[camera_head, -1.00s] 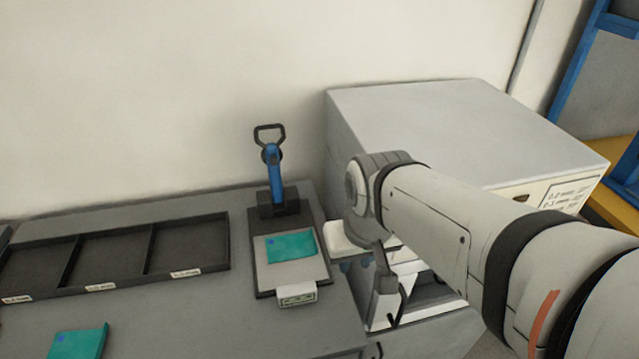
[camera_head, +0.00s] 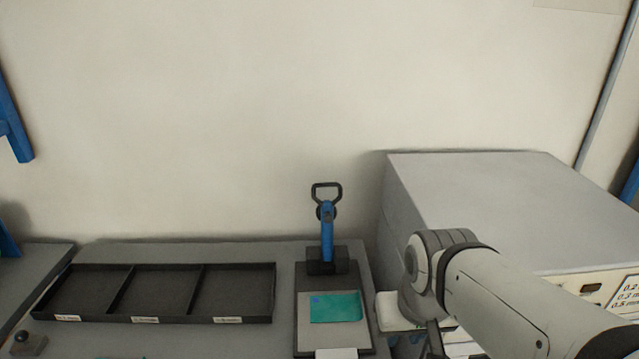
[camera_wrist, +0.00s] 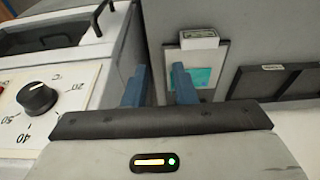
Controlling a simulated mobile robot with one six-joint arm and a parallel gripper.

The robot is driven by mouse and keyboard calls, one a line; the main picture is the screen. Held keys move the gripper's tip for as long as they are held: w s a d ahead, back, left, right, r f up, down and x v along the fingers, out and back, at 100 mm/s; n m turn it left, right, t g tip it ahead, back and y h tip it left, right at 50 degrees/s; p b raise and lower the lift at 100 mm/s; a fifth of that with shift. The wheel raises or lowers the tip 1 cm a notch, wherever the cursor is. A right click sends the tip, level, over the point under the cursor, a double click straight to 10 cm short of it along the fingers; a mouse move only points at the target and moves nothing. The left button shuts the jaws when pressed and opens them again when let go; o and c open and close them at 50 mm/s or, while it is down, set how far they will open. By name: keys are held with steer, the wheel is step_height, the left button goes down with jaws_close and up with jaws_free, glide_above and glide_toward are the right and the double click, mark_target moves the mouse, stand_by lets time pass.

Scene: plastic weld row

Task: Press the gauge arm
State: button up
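The gauge arm (camera_head: 327,230) is blue with a black loop handle and stands upright at the back of the gauge base (camera_head: 300,335). A teal piece (camera_head: 336,307) lies flat on the gauge plate below the arm. The wrist view also shows the teal piece (camera_wrist: 203,77) and the gauge's small display (camera_wrist: 199,39). My gripper (camera_wrist: 158,75) has two blue fingers set apart, with nothing seen between them. It is to the right of the gauge, apart from the gauge arm. In the head view its fingers are hidden or cut off.
A black tray with three empty compartments (camera_head: 274,292) lies left of the gauge. A large grey machine (camera_head: 480,200) stands to the right, with a dial (camera_wrist: 37,97) on its panel. A dark knob (camera_head: 22,338) is at the far left. The wall is close behind the gauge.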

steer(key=shift+c, duration=0.3)
steer(key=shift+w+r, duration=0.15)
steer(key=shift+c, duration=0.7)
steer(key=shift+m, duration=0.3)
steer(key=w+r, duration=0.2)
steer(key=w+r+p, duration=0.1)
steer(key=w+r, duration=0.1)
steer(key=w, duration=0.1)
steer(key=w+r+p, duration=0.1)
steer(key=w, duration=0.2)
steer(key=shift+w+a+r, duration=0.25)
steer(key=shift+a+r, duration=0.1)
steer(key=shift+r, duration=0.05)
jaws_close()
steer(key=w+a+r+m+p, duration=0.1)
steer(key=w+a+r+p, duration=0.1)
steer(key=w, duration=1)
steer(key=w+a+r+m+t+p, duration=0.1)
steer(key=w+a, duration=0.4)
steer(key=w, duration=0.7)
steer(key=w+a+r+m+t+h+p, duration=0.1)
steer(key=w+a+r+p, duration=0.2)
steer(key=w, duration=0.9)
steer(key=shift+w+a+r+p, duration=0.25)
steer(key=shift+r+p, duration=0.35)
steer(key=shift+p, duration=0.05)
